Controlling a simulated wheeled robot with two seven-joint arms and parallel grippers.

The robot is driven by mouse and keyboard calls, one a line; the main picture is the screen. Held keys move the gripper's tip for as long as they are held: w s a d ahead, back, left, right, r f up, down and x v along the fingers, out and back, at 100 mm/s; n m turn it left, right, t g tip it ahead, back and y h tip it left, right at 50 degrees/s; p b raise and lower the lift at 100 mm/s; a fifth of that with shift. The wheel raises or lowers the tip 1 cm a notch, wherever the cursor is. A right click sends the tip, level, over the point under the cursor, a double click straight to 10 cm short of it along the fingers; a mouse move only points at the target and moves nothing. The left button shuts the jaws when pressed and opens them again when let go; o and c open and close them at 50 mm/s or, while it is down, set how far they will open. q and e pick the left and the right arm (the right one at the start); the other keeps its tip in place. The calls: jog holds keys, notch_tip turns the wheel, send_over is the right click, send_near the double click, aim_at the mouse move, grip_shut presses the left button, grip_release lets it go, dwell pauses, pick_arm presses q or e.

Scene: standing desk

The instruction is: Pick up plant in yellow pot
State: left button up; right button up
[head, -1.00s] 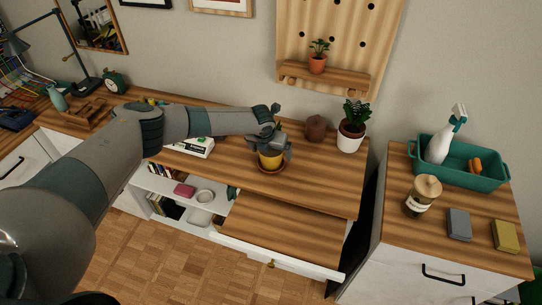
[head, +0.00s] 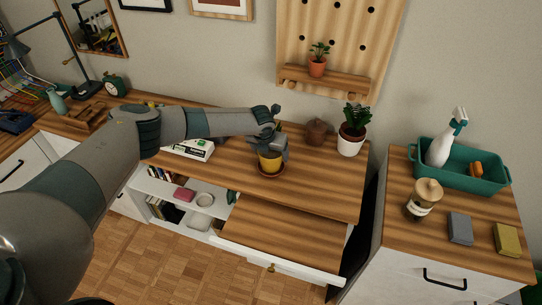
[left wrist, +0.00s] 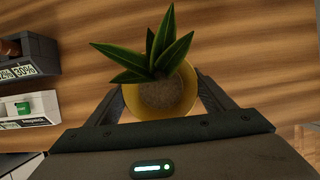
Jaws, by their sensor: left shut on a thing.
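The yellow pot (head: 269,162) stands upright on a reddish saucer (head: 271,171) on the wooden desk, partly hidden by my gripper in the head view. In the left wrist view the yellow pot (left wrist: 183,98) holds soil and a plant (left wrist: 153,47) with pointed green leaves. My left gripper (head: 270,148) is shut on the pot, with a finger on each side of it. I cannot tell any gap between pot and saucer. My right gripper is not in view.
A white-potted plant (head: 352,137) and a brown teapot (head: 316,132) stand to the right on the desk. White boxes (head: 190,150) lie to the left. An open drawer-like board (head: 275,233) juts out below. A teal bin (head: 465,170) sits on the right cabinet.

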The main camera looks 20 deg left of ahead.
aim_at(273, 153)
pick_arm(q)
jog(key=shift+r, duration=0.45)
jog(key=shift+d+r+b, duration=0.25)
jog(key=shift+r+b, duration=0.7)
jog(key=shift+r, duration=0.25)
jog(key=d+r+b, duration=0.4)
jog(key=d+r, duration=0.3)
jog(key=d, duration=0.4)
jog(key=shift+w, duration=0.3)
jog(key=shift+s, duration=0.15)
